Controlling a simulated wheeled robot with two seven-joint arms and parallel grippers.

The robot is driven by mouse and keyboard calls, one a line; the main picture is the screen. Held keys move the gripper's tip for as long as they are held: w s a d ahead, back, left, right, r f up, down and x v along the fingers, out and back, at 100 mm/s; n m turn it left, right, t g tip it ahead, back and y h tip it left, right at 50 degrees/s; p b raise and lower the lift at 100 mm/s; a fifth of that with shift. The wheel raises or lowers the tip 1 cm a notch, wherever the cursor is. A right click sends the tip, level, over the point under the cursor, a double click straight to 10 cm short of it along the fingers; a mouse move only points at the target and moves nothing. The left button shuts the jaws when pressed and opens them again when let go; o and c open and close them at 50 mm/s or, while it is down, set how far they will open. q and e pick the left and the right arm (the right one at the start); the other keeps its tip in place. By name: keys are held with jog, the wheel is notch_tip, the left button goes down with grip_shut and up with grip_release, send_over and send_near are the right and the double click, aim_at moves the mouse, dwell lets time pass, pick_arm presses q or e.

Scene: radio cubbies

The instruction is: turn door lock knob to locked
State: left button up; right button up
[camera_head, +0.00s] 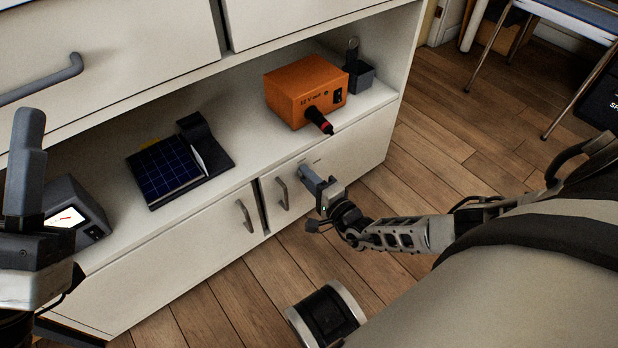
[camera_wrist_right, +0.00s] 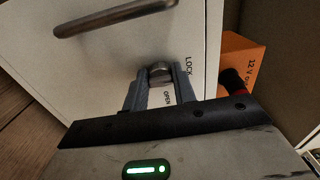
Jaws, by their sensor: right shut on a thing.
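The lock knob (camera_wrist_right: 160,72) is a small grey knob on the white right-hand lower door (camera_head: 352,165), with the words LOCK and OPEN printed beside it. My right gripper (camera_head: 312,180) is at this door, near its upper edge. In the right wrist view, its two fingers (camera_wrist_right: 160,92) are shut on the knob, one on each side. The fingers cover part of the knob, so I cannot tell its exact turn. In the head view the gripper hides the knob. My left gripper (camera_head: 28,150) is raised at the left edge, away from the door; its finger gap does not show clearly.
An orange 12 V box (camera_head: 300,88) with a red-and-black plug stands on the shelf above the door. A solar panel (camera_head: 168,172), a grey device with a screen (camera_head: 75,212) and a dark holder (camera_head: 358,78) share the shelf. Door handles (camera_head: 282,193) protrude left of the gripper.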

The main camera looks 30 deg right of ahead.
jog(key=o, duration=1)
jog(key=shift+c, duration=0.2)
pick_arm(q)
notch_tip(320, 180, down, 7)
jog(key=w+n+g+y+p, duration=0.1)
jog(key=n+g+y+p, duration=0.1)
jog(key=n+y+p, duration=0.2)
jog(key=n+y, duration=0.2)
jog(key=n, duration=0.2)
jog(key=shift+w+f+n+y, duration=0.15)
jog(key=shift+f+n+y, duration=0.05)
jog(key=shift+n+y, duration=0.1)
pick_arm(e)
jog(key=s+d, duration=0.1)
jog(key=s, duration=1.5)
jog(key=shift+d, duration=0.15)
